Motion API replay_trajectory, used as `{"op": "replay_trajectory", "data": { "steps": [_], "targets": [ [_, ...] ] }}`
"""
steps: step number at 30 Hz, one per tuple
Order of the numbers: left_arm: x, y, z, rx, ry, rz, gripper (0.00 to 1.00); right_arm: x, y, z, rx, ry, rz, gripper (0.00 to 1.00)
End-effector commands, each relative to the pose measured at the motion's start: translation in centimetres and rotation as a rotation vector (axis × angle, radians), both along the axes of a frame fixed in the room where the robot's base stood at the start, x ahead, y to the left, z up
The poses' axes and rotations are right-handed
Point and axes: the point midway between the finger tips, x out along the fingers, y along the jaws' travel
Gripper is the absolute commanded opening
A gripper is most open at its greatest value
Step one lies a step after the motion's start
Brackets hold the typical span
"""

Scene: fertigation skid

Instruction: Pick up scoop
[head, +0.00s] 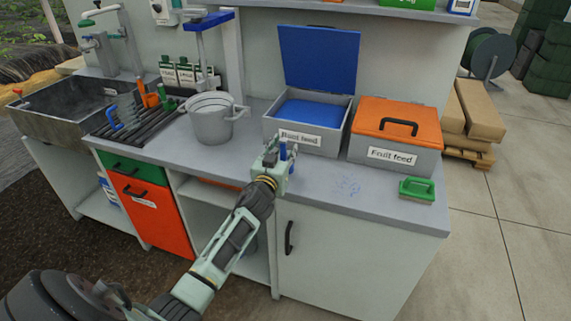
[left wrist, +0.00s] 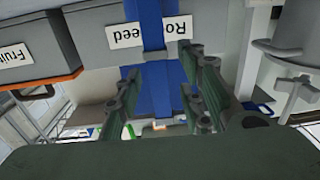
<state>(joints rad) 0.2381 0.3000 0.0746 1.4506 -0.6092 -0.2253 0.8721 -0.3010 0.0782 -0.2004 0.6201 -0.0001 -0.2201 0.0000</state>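A blue upright piece (head: 283,153), which looks like the scoop's handle, shows at my left gripper (head: 278,160), just in front of the root feed bin (head: 338,140). In the left wrist view a blue strip (left wrist: 152,35) crosses the bin's label. It runs down between the two fingers of my left gripper (left wrist: 165,97). The fingers stand apart with gaps on both sides of the strip, so the gripper looks open. The rest of the scoop is hidden by the gripper. My right gripper is in neither view.
The root feed bin's blue lid (head: 318,57) stands open. The fruit feed bin (head: 390,150), with its orange lid shut, is to the right. A grey bucket (head: 213,125) stands to the left, beside a tool rack (head: 128,120). A green brush (head: 417,190) lies at the right front edge.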

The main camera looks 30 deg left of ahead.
Motion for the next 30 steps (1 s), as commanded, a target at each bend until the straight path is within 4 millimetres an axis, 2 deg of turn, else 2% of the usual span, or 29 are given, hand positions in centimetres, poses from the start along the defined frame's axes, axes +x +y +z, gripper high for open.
{"op": "replay_trajectory", "data": {
  "steps": [5, 17, 30],
  "targets": [
    [-0.02, -0.01, -0.02, 0.001, 0.000, 0.000, 0.35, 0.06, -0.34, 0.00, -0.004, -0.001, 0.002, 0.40],
    [-0.05, 0.00, -0.02, 0.000, 0.000, 0.000, 0.00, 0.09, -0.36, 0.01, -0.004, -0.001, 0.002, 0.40],
    [-0.04, -0.01, 0.06, 0.000, -0.001, 0.000, 0.00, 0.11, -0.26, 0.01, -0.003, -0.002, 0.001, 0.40]
  ]
}}
